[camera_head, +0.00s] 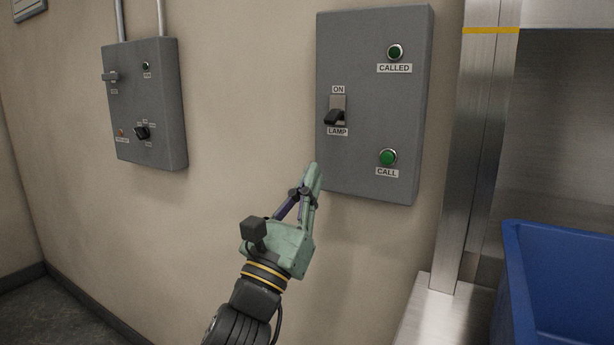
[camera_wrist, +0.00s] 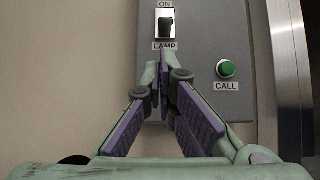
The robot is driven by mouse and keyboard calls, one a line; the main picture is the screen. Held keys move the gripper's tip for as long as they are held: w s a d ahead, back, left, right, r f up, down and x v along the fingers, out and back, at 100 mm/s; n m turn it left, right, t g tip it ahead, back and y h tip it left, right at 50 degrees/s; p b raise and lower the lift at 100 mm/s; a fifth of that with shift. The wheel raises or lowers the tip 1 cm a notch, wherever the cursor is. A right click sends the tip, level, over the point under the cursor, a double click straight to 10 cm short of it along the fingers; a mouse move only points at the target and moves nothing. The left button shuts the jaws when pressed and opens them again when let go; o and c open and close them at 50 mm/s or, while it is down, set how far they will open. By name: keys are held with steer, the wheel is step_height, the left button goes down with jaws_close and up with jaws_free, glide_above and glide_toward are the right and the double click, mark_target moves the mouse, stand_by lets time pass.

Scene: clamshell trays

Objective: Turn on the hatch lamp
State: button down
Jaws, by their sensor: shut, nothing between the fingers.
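The grey panel (camera_head: 365,120) on the wall carries the lamp switch (camera_head: 335,113), a black lever on a metal plate with "ON" above and "LAMP" below. The lever points down, away from the "ON" label. In the wrist view the switch (camera_wrist: 166,26) is at the top middle, just beyond my fingertips. My gripper (camera_head: 315,172) is shut and empty, pointing up at the panel's lower left edge in the head view, below the switch. It also shows in the wrist view (camera_wrist: 160,62). I cannot tell whether the fingertips touch the panel.
A green CALL button (camera_head: 388,157) is right of the switch, with a CALLED indicator (camera_head: 395,52) above. A second grey box (camera_head: 150,95) with knobs hangs to the left. A metal post (camera_head: 480,130) and a blue bin (camera_head: 560,270) stand at right.

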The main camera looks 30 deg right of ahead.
mark_target(333, 117)
steer(key=p+x, duration=0.2)
steer(key=x, duration=0.5)
steer(key=shift+p, duration=0.35)
steer(key=shift+f, duration=0.1)
steer(key=shift+s+a+r+g+y+p, duration=0.3)
steer(key=shift+a+g+y+p, duration=0.2)
steer(key=shift+y, duration=0.3)
steer(key=shift+r+y, duration=0.25)
steer(key=shift+y, duration=0.05)
steer(key=shift+g+y, duration=0.7)
steer(key=shift+y, duration=0.2)
steer(key=shift+s+a+r+p, duration=0.2)
steer(key=shift+a+r+p, duration=0.1)
steer(key=shift+r, duration=0.25)
steer(key=shift+s+a+r+p, duration=0.15)
steer(key=shift+a+r+p, duration=0.15)
steer(key=shift+r, duration=0.3)
steer(key=shift+s+a+r+p, duration=0.25)
steer(key=shift+a+r, duration=0.1)
steer(key=shift+r, duration=0.2)
